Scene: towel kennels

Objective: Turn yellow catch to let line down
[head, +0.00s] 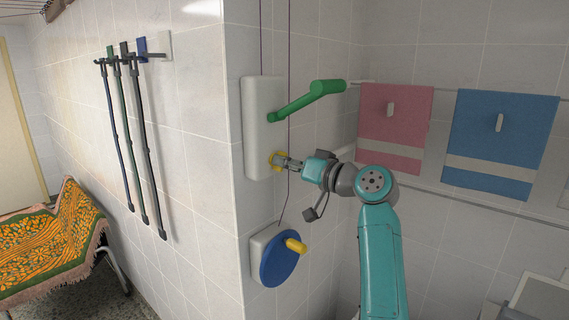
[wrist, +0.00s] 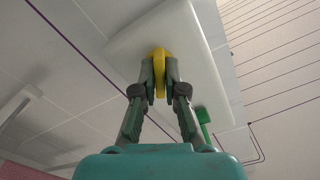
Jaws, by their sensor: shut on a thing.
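The yellow catch (head: 275,160) sits low on the white wall box (head: 262,100). My gripper (head: 281,161) is at the catch, with its fingers closed on it. In the wrist view the yellow catch (wrist: 159,62) stands between the two fingertips of my gripper (wrist: 160,78), in front of the white box (wrist: 205,50). A thin dark line (head: 289,60) runs down the wall by the box to a blue wheel (head: 281,262) with a yellow knob (head: 296,245). The fingers partly hide the catch.
A green crank handle (head: 310,98) juts from the box just above my gripper. Pink (head: 395,125) and blue (head: 500,140) towels hang on rails at right. Leashes (head: 130,140) hang at left above a chair with a patterned cover (head: 50,250).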

